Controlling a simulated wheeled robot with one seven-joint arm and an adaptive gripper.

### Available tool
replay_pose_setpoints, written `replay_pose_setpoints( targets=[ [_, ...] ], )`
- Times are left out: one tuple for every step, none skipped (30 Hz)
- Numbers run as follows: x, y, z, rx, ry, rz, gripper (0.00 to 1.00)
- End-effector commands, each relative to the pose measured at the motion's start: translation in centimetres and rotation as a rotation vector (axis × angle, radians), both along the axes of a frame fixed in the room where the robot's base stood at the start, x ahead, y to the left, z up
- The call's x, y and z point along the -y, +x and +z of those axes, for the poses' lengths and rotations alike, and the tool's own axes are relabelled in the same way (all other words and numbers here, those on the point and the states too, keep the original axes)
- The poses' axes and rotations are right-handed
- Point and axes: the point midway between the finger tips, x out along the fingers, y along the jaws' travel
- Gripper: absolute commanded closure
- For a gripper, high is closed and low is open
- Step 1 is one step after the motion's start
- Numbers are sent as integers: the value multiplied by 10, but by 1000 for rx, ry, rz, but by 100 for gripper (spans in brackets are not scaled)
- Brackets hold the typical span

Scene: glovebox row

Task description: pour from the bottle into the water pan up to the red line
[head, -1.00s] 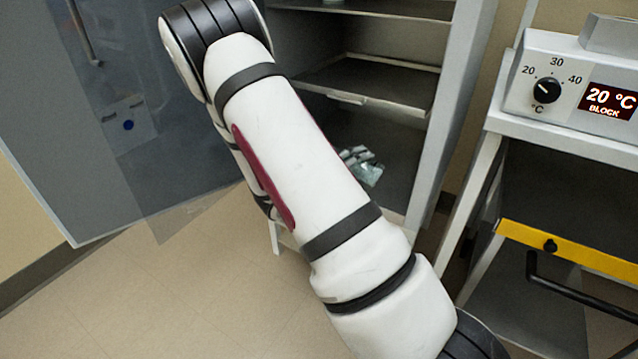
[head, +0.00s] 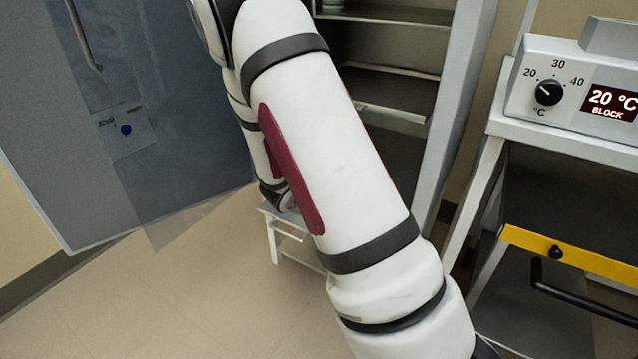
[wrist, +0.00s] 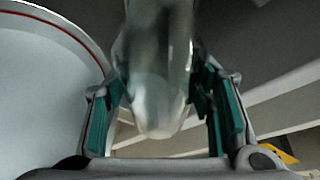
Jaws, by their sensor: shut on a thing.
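In the wrist view, my gripper (wrist: 161,88) is shut on a clear, see-through bottle (wrist: 158,112), which stands out between its teal finger pads. The bottle is blurred, and I cannot tell its liquid level or its exact tilt. A large white round pan (wrist: 45,95) fills the left of the wrist view, beside the gripper. A red line (wrist: 62,24) runs along the pan's inner wall near the rim. The level in the pan cannot be made out. In the head view my own arm hides the gripper, bottle and pan.
An open cabinet with shelves (head: 395,88) stands behind my arm, its grey door (head: 190,150) swung out left. A small white stand (head: 275,240) shows low beside my arm. At right are a heater block (head: 580,85) and a yellow bar (head: 570,255). Floor at lower left is clear.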

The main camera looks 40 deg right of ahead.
Motion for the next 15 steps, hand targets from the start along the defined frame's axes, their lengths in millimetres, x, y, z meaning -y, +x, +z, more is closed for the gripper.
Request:
replay_pose_setpoints(
  targets=[
    [0, 0, 0, 51, 19, -1, 93],
    [1, -1, 0, 73, 29, -2, 93],
    [1, -2, 0, 101, 40, 0, 93],
    [2, -3, 0, 123, 49, -1, 93],
    [2, -4, 0, 143, 58, -1, 93],
    [2, -5, 0, 168, 69, 0, 93],
    [3, -6, 0, 189, 77, -1, 93],
    [3, -6, 3, 206, 84, -1, 93],
    [3, -7, 7, 230, 94, 0, 93],
    [4, -7, 9, 247, 102, 0, 93],
    [4, -8, 11, 264, 109, 0, 93],
    [4, -9, 13, 288, 117, -1, 93],
    [4, -9, 15, 304, 125, 0, 93],
    [5, -10, 17, 320, 131, 1, 93],
    [5, -10, 16, 338, 140, 1, 93]
  ],
)
